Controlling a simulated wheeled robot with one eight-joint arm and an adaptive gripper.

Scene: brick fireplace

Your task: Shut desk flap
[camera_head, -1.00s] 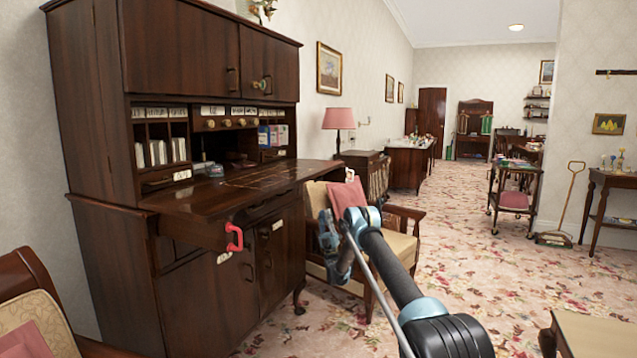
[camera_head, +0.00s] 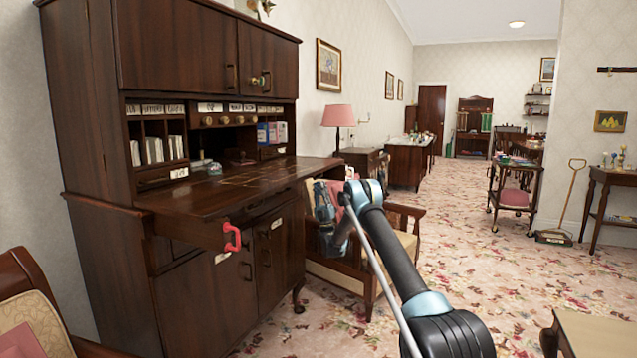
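The desk flap (camera_head: 250,186) is folded down and juts out level from the tall dark wood desk (camera_head: 85,150). The pigeonholes above it are exposed.
A small jar (camera_head: 214,169) and other small items stand on or behind the flap. An armchair (camera_head: 350,270) is behind my arm, right of the desk. Another chair (camera_head: 35,305) is at the lower left.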

